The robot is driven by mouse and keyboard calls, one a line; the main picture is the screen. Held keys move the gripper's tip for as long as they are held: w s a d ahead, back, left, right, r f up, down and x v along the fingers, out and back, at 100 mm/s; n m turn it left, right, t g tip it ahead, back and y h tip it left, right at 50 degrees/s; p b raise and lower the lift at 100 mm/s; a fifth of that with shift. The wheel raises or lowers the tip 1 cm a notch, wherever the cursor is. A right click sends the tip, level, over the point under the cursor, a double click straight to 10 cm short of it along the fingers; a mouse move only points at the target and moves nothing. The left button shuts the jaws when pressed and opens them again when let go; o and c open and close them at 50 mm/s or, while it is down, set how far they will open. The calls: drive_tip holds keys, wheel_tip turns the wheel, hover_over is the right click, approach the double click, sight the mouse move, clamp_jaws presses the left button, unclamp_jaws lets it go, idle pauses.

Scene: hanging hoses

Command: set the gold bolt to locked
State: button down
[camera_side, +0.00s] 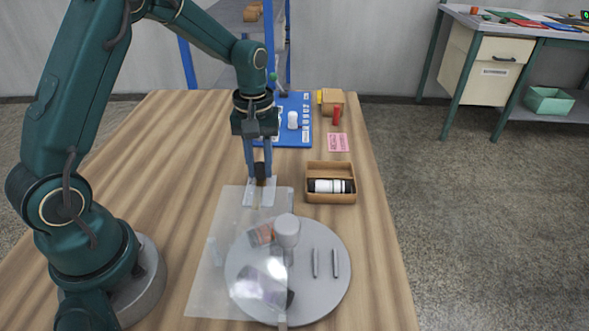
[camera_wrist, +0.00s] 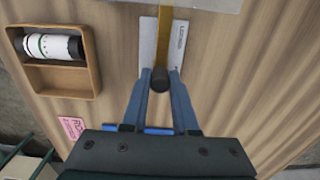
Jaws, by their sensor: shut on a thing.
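The gold bolt (camera_wrist: 165,28) shows in the wrist view as a narrow gold bar along a pale plate (camera_wrist: 150,36). The plate carries a printed label (camera_wrist: 180,40) that seems to read LOCKED. A dark round knob (camera_wrist: 160,79) is at the near end of the bar. My gripper (camera_wrist: 160,76) is shut on the knob, with a blue finger on each side. In the side view my gripper (camera_side: 260,172) points down at the plate (camera_side: 249,193) on the table.
A translucent sheet (camera_side: 205,270) stands in front of the bolt, over part of a round grey tray (camera_side: 325,290). A wooden box (camera_side: 331,168) holding a white and black cylinder is to the right. A blue board (camera_side: 300,135) lies behind. Bare table lies left.

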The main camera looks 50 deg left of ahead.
sight(257, 179)
drive_tip(key=shift+s+d, duration=1.55)
drive_tip(key=shift+d, duration=0.05)
drive_tip(key=c, duration=0.7)
unclamp_jaws()
drive_tip(key=shift+r, duration=0.1)
drive_tip(key=shift+r, duration=2.5)
